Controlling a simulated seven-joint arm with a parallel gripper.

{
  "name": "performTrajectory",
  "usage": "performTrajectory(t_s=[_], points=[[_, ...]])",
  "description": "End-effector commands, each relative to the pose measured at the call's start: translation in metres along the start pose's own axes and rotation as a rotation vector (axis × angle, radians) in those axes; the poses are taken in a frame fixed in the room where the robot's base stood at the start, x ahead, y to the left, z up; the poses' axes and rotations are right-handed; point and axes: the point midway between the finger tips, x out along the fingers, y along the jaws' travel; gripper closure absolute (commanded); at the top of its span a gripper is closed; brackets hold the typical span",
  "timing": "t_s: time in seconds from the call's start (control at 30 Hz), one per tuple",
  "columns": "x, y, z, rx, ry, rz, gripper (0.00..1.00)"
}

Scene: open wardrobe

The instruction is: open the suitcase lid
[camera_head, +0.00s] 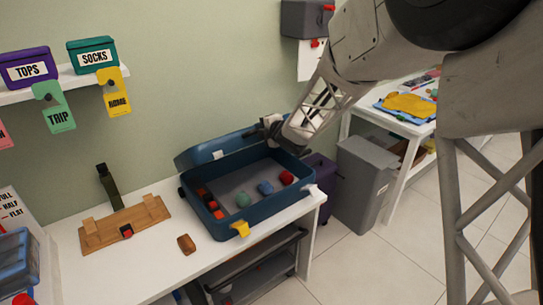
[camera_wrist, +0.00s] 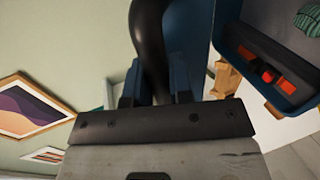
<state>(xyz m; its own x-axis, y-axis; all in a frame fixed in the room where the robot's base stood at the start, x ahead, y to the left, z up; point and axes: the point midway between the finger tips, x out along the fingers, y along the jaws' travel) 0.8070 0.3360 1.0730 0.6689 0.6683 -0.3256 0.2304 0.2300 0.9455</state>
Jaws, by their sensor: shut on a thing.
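The blue suitcase (camera_head: 262,218) stands on a white table with its inside showing. Its lid (camera_head: 205,152) is raised at the back, by the wall. In the wrist view the lid (camera_wrist: 187,38) is a blue panel, and the suitcase body (camera_wrist: 237,45) is at the upper right. My gripper (camera_head: 268,128) is at the lid's upper right edge. In the wrist view my gripper (camera_wrist: 156,88) is shut on a curved black handle (camera_wrist: 150,40) that runs up between the fingers beside the lid. The fingers partly hide where the handle meets the lid.
Several small coloured items, including a red one (camera_head: 287,177), lie in the suitcase. A wooden board (camera_head: 100,232) and a brown block (camera_head: 186,244) are on the table to the left. A grey bin (camera_head: 362,185) stands on the right. A shelf (camera_head: 50,91) is on the wall.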

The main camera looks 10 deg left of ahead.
Motion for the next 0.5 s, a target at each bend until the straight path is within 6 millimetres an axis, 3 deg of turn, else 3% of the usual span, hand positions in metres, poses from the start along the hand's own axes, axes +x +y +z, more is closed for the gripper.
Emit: performTrajectory(t_s=[0.03, 0.1, 0.5], points=[[0.009, 0.02, -0.001, -0.005, 0.001, 0.005, 1.0], [0.02, 0.042, -0.001, -0.004, 0.001, 0.004, 1.0], [0.08, 0.121, 0.0, -0.003, 0.001, 0.003, 1.0]])
